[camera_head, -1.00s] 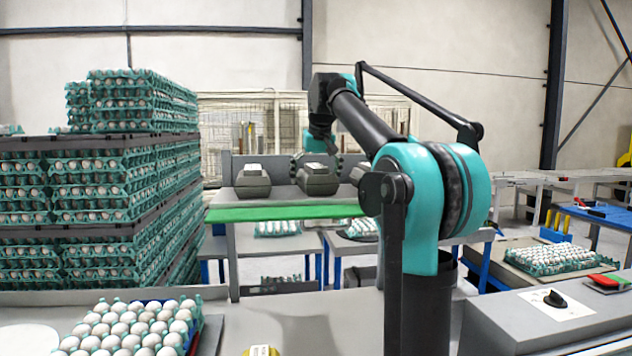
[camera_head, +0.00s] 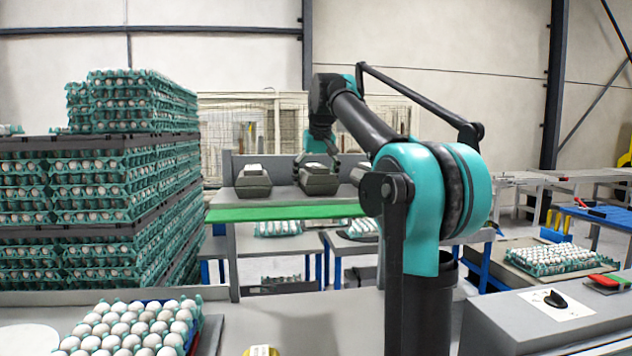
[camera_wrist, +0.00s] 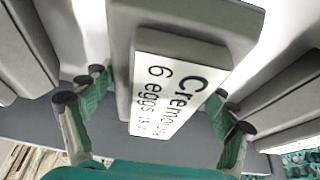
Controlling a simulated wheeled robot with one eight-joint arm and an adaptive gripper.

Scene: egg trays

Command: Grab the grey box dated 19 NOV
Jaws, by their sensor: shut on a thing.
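A grey egg box (camera_wrist: 190,22) with a white label reading "6 eggs" fills the middle of the wrist view. Its small date print is too blurred to read surely. In the head view it is the middle box (camera_head: 317,183) on the shelf. My gripper (camera_wrist: 158,92) is shut on this box, with one teal finger on each side. In the head view my gripper (camera_head: 318,157) is at the box's back, partly hidden by it. The box appears to be still on the shelf.
A grey box (camera_head: 253,183) stands left of the held one. Another (camera_head: 357,173) stands right, partly behind my arm. Both neighbours are close. The green shelf edge (camera_head: 270,213) runs in front. Stacked egg trays (camera_head: 95,195) stand at left.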

